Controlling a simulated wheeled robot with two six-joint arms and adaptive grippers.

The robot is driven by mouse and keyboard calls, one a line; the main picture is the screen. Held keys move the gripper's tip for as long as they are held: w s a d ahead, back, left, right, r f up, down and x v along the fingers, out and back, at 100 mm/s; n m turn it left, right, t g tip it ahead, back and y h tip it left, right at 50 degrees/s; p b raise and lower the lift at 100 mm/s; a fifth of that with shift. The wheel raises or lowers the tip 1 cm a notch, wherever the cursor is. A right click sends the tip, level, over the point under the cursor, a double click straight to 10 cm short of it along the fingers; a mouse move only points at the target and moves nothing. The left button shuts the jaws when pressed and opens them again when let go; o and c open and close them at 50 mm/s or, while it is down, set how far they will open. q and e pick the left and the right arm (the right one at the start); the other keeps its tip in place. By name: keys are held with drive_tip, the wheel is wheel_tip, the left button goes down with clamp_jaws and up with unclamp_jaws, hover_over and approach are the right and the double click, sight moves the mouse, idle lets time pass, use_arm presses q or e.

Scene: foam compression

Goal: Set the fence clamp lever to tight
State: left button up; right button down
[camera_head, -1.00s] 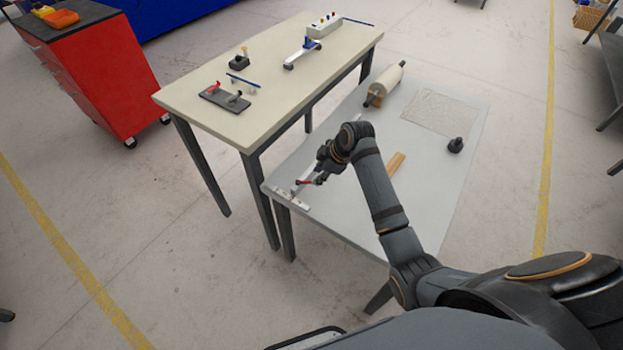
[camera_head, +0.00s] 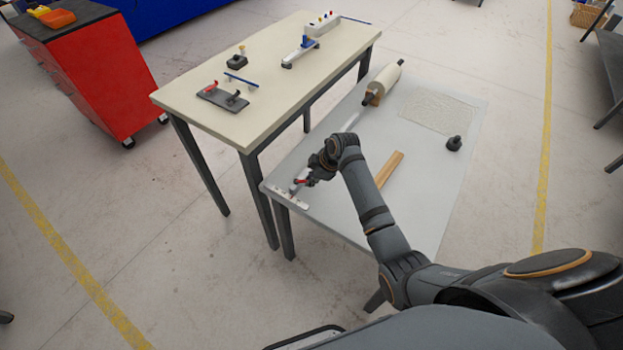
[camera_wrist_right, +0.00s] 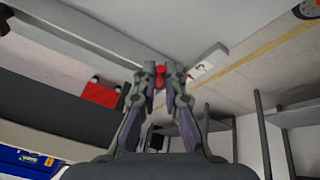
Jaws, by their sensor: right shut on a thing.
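The fence is a pale metal rail (camera_head: 351,120) lying along the left part of the low grey table, with a white end piece (camera_head: 289,196) at the near left corner. The red clamp lever (camera_head: 299,181) sits near that end. My right gripper (camera_head: 304,180) is at the lever, partly covering it. In the right wrist view the red lever (camera_wrist_right: 160,74) shows between the fingertips of the right gripper (camera_wrist_right: 160,72), which is shut on it. The middle of the rail is hidden by my right wrist. My left gripper is not in view.
On the low table (camera_head: 340,220) lie a wooden strip (camera_head: 389,168), a roll (camera_head: 384,82), a textured sheet (camera_head: 440,111) and a dark knob-like object (camera_head: 454,144). A higher beige table (camera_head: 220,130) with several fixtures stands behind to the left.

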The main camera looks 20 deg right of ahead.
drive_tip(key=m+p, duration=0.2)
drive_tip(key=p, duration=0.1)
drive_tip(key=s+a+m+h+p, duration=0.1)
drive_tip(key=m+p, duration=0.1)
drive_tip(key=p, duration=0.2)
drive_tip(key=shift+s+a+r+t+p, duration=0.1)
drive_tip(key=shift+s+r+t+p, duration=0.1)
drive_tip(key=shift+r+t+p, duration=0.15)
drive_tip(key=shift+a+f+m+h, duration=0.1)
drive_tip(key=shift+m+h, duration=0.2)
drive_tip(key=shift+f, duration=0.25)
drive_tip(key=shift+s, duration=0.1)
drive_tip(key=c, duration=1.5)
unclamp_jaws()
drive_tip(key=shift+o, duration=0.2)
